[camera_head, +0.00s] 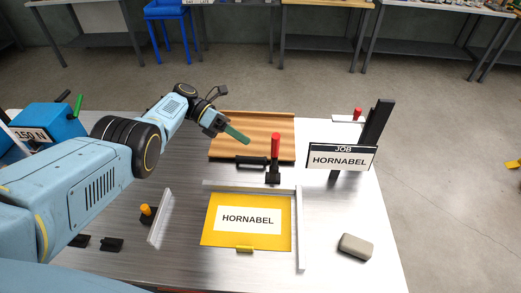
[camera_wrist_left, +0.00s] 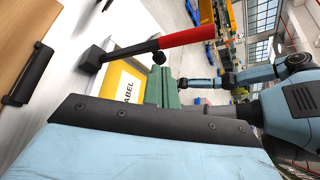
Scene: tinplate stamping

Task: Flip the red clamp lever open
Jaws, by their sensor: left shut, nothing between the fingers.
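The red clamp lever (camera_head: 275,145) stands upright on a small black clamp base (camera_head: 272,178) behind the yellow plate. In the left wrist view the red lever (camera_wrist_left: 187,37) crosses the upper part of the picture, and its black base (camera_wrist_left: 93,58) is at the left. My left gripper (camera_head: 240,136) has green fingers and is shut and empty. It is to the left of the lever and apart from it in the head view. The green fingers (camera_wrist_left: 163,90) also show below the lever in the left wrist view. My right gripper does not show clearly in either view.
The yellow plate (camera_head: 213,237) lies in a metal corner fence (camera_head: 300,228). A wooden board (camera_head: 285,121) with a black bar (camera_head: 250,162) lies behind. The right front table is mostly clear.

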